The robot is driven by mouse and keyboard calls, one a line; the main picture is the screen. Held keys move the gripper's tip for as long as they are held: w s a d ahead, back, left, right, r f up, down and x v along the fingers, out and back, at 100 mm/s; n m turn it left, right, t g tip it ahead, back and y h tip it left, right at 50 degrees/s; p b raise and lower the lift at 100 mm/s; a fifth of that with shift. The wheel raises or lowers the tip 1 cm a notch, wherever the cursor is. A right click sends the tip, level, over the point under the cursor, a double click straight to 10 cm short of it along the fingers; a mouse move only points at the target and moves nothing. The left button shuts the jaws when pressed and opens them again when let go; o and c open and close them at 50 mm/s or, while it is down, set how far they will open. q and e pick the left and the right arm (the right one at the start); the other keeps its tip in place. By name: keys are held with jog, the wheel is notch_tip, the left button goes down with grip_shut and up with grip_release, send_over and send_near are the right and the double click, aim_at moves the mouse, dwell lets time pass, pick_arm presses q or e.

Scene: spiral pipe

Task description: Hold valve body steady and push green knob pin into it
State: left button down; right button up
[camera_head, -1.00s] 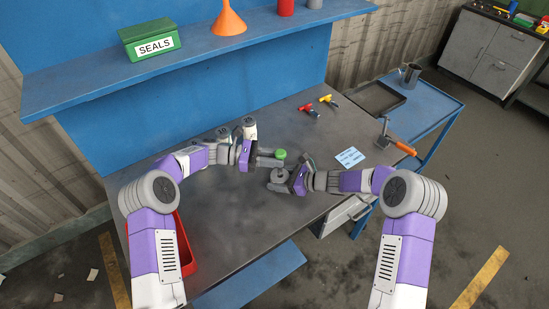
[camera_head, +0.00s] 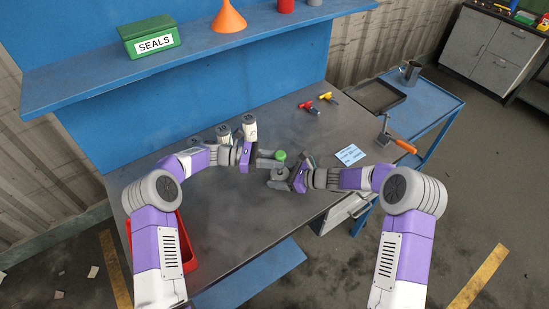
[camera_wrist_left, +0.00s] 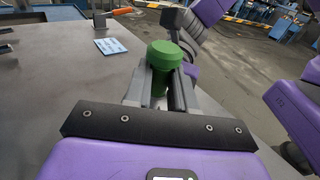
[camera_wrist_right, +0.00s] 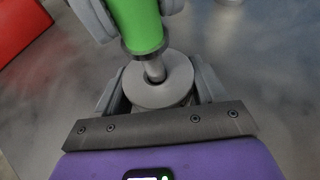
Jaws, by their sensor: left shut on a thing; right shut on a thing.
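The green knob pin (camera_head: 280,155) is held in my left gripper (camera_head: 273,159) over the workbench. In the left wrist view the green knob (camera_wrist_left: 163,60) stands between the fingers. The grey valve body (camera_head: 280,173) is in my right gripper (camera_head: 279,180), just below the pin. In the right wrist view the valve body (camera_wrist_right: 158,83) is a round grey disc between the fingers. The green knob pin (camera_wrist_right: 138,22) points down at it, and its grey shaft meets the disc's centre. How deep the tip sits is hidden.
The dark grey workbench (camera_head: 215,230) has free room in front. A red bin (camera_head: 185,250) stands at its left edge. A blue-white card (camera_head: 349,154) lies right of my right gripper. Red and yellow tools (camera_head: 318,103) lie behind, and an orange-handled tool (camera_head: 397,140) lies to the right.

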aim_at(274, 172)
pick_arm(q)
jog(key=shift+f, duration=1.7)
jog(key=c, duration=0.9)
grip_release()
jog(key=shift+o, duration=0.2)
notch_tip(274, 172, up, 10)
pick_arm(e)
jog(key=o, duration=1.5)
